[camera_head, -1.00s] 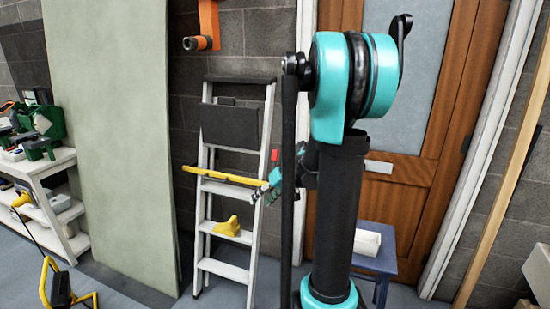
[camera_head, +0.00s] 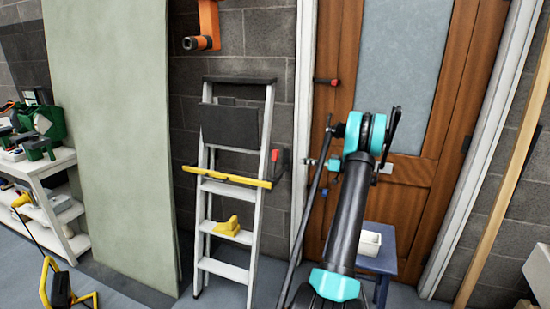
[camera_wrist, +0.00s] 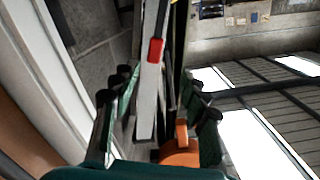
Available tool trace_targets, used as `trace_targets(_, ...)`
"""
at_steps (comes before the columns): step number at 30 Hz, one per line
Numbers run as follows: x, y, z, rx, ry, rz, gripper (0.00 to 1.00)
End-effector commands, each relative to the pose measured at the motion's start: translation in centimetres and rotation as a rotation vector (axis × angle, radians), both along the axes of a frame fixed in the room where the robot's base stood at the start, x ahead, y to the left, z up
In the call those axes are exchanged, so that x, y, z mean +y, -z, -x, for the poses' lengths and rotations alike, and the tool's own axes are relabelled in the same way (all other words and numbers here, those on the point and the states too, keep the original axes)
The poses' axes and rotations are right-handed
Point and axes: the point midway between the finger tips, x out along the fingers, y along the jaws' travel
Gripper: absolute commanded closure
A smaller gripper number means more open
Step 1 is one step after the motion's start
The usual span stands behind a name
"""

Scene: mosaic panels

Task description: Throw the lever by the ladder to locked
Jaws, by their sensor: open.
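A small lever with a red handle (camera_head: 275,155) on a grey mount is beside the upper right rail of the stepladder (camera_head: 257,215), left of the door frame. Its exact position is too small to tell. In the wrist view a red handle (camera_wrist: 156,50) shows between my fingers, in front of a pale rail. My gripper (camera_wrist: 160,80) is open and empty, its fingers apart on either side of that view.
A second red-tipped handle (camera_head: 333,82) is at the wooden door (camera_head: 415,172). A yellow bar (camera_head: 228,177) crosses the ladder. An orange fixture (camera_head: 207,30) is on the wall above. A blue stool (camera_head: 378,262) stands by the door. A pale panel (camera_head: 110,140) leans at left.

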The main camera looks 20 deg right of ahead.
Motion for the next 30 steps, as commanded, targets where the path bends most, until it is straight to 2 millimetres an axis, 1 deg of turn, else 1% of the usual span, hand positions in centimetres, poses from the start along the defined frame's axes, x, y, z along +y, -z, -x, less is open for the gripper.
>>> trace_targets(1, -0.8, 0.2, -0.1, -0.02, 0.004, -0.005, 0.55)
trace_targets(3, -1.3, 0.3, -0.1, -0.039, 0.005, -0.01, 0.55)
trace_targets(5, -1.4, 0.3, -0.2, -0.047, 0.005, -0.012, 0.55)
trace_targets(8, -0.7, 0.3, -0.7, -0.05, 0.004, -0.012, 0.55)
trace_targets(11, 0.4, 0.3, -1.5, -0.048, 0.003, -0.012, 0.55)
trace_targets(24, 7.5, 0.3, -6.5, -0.047, 0.002, -0.012, 0.55)
trace_targets(30, 10.4, 0.2, -8.7, -0.047, 0.003, -0.012, 0.55)
